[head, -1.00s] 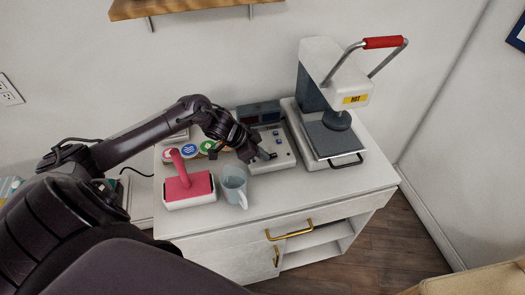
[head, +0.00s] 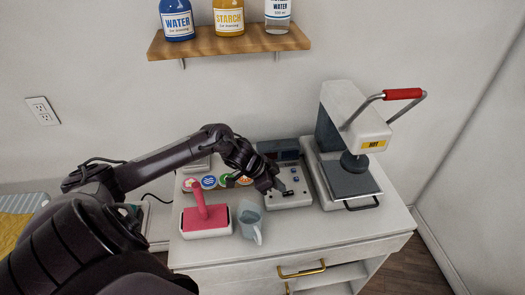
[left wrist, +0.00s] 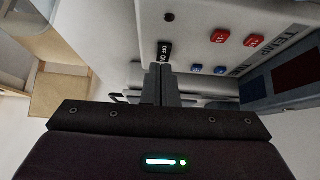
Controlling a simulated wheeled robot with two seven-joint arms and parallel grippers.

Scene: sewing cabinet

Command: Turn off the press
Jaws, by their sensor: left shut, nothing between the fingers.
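The press (head: 338,105) stands at the right of the cabinet top, with its red-gripped handle (head: 403,94) up and a yellow "HOT" label on its head. Its control box (head: 303,201) is just left of it, with a display at the back. In the left wrist view, the box carries a black switch (left wrist: 164,51) marked ON and OFF, plus red and blue buttons (left wrist: 220,37). My left gripper (head: 283,188) is shut and empty over the front of the box. In the left wrist view its fingertips (left wrist: 161,73) are close to the switch; I cannot tell whether they touch.
A wooden shelf (head: 230,42) with bottles hangs above.

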